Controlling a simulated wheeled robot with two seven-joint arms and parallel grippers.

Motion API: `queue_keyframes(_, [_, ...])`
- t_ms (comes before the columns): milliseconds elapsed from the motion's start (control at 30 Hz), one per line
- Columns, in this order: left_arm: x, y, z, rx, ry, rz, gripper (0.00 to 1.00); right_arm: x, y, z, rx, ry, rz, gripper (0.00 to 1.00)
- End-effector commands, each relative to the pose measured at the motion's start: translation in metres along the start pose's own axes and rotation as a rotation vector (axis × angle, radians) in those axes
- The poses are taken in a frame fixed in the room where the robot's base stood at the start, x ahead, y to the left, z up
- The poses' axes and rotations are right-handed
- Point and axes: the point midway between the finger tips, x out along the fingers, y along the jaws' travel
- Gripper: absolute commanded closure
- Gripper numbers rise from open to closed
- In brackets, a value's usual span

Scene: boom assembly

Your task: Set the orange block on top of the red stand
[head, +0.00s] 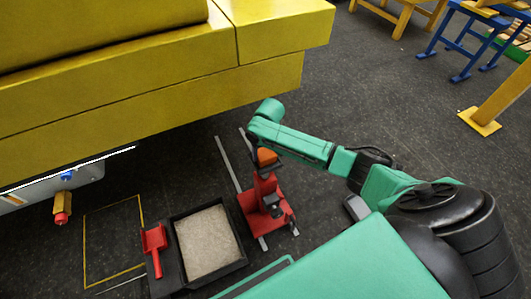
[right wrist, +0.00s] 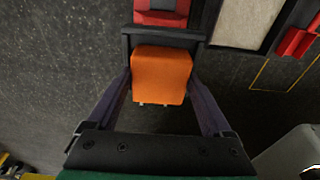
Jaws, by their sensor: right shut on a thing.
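The orange block (head: 267,157) is held by my right gripper (right wrist: 160,80). In the right wrist view the orange block (right wrist: 162,72) fills the space between the two dark fingers, one on each side. The red stand (head: 281,220) is on the floor below the gripper, with a red base plate and a dark upper part. In the right wrist view the red stand (right wrist: 161,17) and its black bracket show just beyond the block's far edge. I cannot tell whether block and stand touch. My left gripper is not in view.
A black tray with grey fill (head: 207,243) lies left of the stand, with a red tool (head: 154,247) beside it. A large yellow beam (head: 150,95) overhangs at the back left. Blue trestles (head: 462,45) stand far right.

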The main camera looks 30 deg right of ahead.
Motion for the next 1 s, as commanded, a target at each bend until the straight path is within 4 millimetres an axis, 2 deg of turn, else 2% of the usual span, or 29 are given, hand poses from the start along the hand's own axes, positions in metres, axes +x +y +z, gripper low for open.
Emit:
queue_keyframes(133, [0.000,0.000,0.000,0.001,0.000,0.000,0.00,0.001,0.000,0.000,0.001,0.000,0.000,0.86])
queue_keyframes(167, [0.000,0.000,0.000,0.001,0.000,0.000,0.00,0.001,0.000,0.000,0.001,-0.001,0.000,0.08])
queue_keyframes(200, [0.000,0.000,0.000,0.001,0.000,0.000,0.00,0.001,0.000,0.000,0.001,-0.001,0.000,0.00])
queue_keyframes(433, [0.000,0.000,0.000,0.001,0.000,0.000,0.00,0.000,0.000,0.000,0.000,0.000,0.001,0.00])
queue_keyframes(533, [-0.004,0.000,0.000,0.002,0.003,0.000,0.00,-0.011,0.000,-0.001,0.000,0.000,0.000,0.00])
queue_keyframes(667, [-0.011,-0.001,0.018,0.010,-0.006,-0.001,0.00,-0.042,0.000,-0.001,0.000,0.003,0.000,0.00])
queue_keyframes(800, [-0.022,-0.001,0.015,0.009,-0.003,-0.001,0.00,-0.082,0.000,-0.002,-0.001,0.002,-0.001,0.00])
queue_keyframes(900, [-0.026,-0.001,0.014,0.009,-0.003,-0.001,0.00,-0.104,0.000,-0.001,0.000,0.002,0.000,0.00])
queue_keyframes(1000, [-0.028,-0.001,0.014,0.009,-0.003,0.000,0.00,-0.117,0.000,-0.001,0.000,0.000,-0.001,0.00])
